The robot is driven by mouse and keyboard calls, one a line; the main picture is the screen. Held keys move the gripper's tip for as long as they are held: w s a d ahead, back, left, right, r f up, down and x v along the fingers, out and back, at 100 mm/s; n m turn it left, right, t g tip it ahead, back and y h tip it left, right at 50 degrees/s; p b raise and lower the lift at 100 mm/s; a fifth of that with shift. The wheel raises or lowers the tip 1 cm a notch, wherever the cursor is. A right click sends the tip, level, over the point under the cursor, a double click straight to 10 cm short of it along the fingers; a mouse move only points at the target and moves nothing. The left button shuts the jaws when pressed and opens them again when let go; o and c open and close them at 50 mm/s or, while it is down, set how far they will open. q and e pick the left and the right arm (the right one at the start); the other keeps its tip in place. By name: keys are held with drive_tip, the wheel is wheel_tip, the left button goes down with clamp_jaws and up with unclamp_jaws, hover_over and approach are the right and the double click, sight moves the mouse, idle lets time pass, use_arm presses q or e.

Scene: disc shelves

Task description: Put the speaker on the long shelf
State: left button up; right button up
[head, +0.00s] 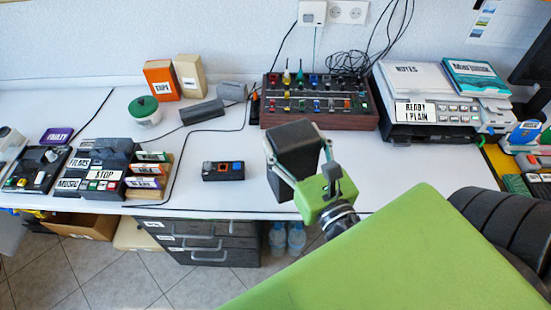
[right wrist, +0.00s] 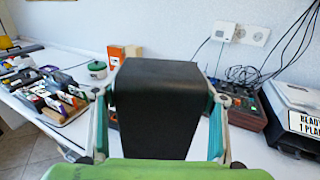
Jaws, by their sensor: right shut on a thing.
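The speaker looks to be a plain black box (head: 293,143). My right gripper (head: 299,153) is shut on it, with one finger on each side, and holds it above the white desk. In the right wrist view the black box (right wrist: 157,105) fills the middle, between the two fingers of the right gripper (right wrist: 158,118). It hides part of the desk behind it. I cannot make out a long shelf for certain in either view. My left gripper is not in view.
The white desk (head: 218,146) has bare room around a small black device (head: 223,171). A mixer (head: 318,101) with cables stands at the back, and a printer (head: 430,105) at the right. Labelled boxes (head: 95,172) crowd the left. Drawers (head: 212,243) stand below.

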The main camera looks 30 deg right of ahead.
drive_tip(key=shift+w+d+r, duration=0.2)
drive_tip(key=shift+w+r, duration=0.15)
drive_tip(key=w+b, duration=0.1)
drive_tip(key=w+d+f+b, duration=0.1)
drive_tip(key=b, duration=0.1)
drive_tip(key=w+f+b, duration=0.1)
drive_tip(key=shift+w+d+f+b, duration=0.1)
drive_tip(key=shift+d+b, duration=0.15)
drive_tip(key=shift+b, duration=0.1)
drive_tip(key=w+d+f+b, duration=0.2)
drive_tip(key=w+d+f, duration=0.2)
drive_tip(key=w+f, duration=0.5)
drive_tip(key=shift+w+f, duration=0.15)
drive_tip(key=shift+f, duration=0.8)
drive_tip(key=o, duration=2.1)
drive_tip(key=shift+f, duration=0.15)
